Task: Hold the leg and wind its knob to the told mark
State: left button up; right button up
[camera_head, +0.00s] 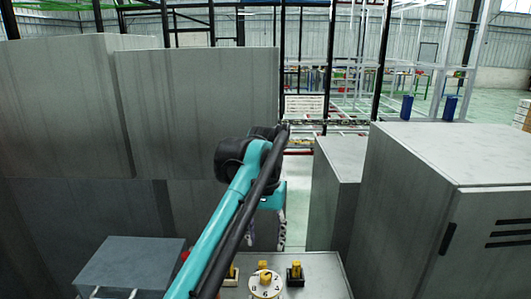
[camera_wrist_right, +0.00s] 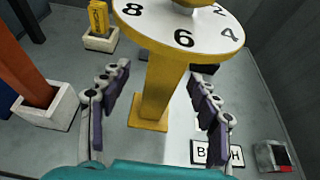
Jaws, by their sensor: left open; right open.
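The leg is a yellow post (camera_wrist_right: 155,90) on a square yellow foot in the right wrist view. A white numbered dial (camera_wrist_right: 182,28) sits on its top, with a yellow knob (camera_wrist_right: 195,3) cut off by the top edge. In the head view the dial (camera_head: 265,287) and yellow knob (camera_head: 264,270) show at the bottom. My right gripper (camera_wrist_right: 160,73) is open, one finger on each side of the post, with gaps between. My left gripper (camera_head: 267,231) seems to hang open beyond the teal arm, above and behind the dial; its fingers are small and partly hidden.
A pale block with a yellow piece (camera_head: 232,274) and a black block with a yellow piece (camera_head: 295,274) flank the dial. An orange post in a pale block (camera_wrist_right: 50,100) stands at left. A partly covered lettered label (camera_wrist_right: 217,153) lies nearby. Grey cabinets (camera_head: 420,200) stand at right.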

jog(key=p+v, duration=0.1)
jog(key=v, duration=0.5)
jog(key=shift+s+r+p, duration=0.2)
jog(key=shift+s+p, duration=0.1)
jog(key=shift+p, duration=0.05)
jog(key=o, duration=0.6)
jog(key=shift+c, duration=0.2)
jog(key=v, duration=1.2)
